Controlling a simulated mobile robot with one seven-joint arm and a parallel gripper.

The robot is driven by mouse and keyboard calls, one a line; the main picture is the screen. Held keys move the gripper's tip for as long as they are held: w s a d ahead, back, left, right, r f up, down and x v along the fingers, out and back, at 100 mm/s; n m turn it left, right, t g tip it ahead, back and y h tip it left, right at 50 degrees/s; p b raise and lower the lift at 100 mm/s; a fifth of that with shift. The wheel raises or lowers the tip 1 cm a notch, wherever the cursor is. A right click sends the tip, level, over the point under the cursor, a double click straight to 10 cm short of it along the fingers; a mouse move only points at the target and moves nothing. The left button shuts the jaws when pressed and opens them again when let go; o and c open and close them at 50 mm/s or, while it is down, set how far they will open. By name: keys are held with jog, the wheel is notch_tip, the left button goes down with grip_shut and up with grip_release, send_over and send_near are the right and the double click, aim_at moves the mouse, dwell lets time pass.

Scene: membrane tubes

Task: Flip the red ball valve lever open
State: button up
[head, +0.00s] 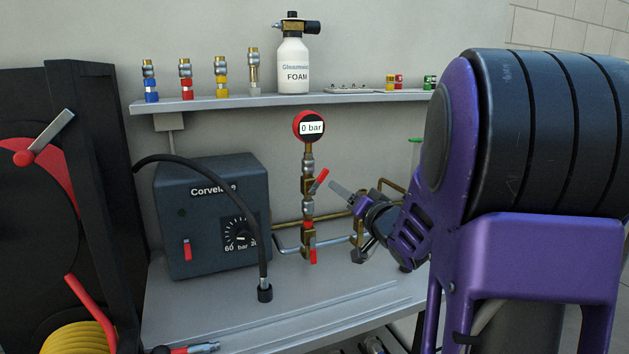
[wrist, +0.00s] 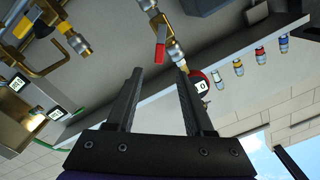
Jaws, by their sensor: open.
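A vertical brass-and-steel valve stack (head: 308,215) rises from the bench in the head view, topped by a red round gauge (head: 309,126) reading "0 bar". A red lever (head: 319,181) on its upper part slants up to the right. A second red lever (head: 313,256) lower down hangs straight down. My gripper (head: 335,188) is just right of and slightly below the upper lever, apart from it. In the wrist view, a red lever (wrist: 160,52) shows just beyond my open fingertips (wrist: 158,72), between them, with the gauge (wrist: 198,84) beside the right finger.
A dark pump box (head: 212,215) with a black hose (head: 262,230) stands left of the stack. A shelf (head: 240,101) above holds coloured couplings and a foam bottle (head: 292,65). Brass pipework (wrist: 75,40) lies to the left in the wrist view. The bench front (head: 200,310) is mostly clear.

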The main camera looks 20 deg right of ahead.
aim_at(323, 177)
jog(key=w, duration=1)
jog(key=shift+a, duration=0.25)
grip_shut()
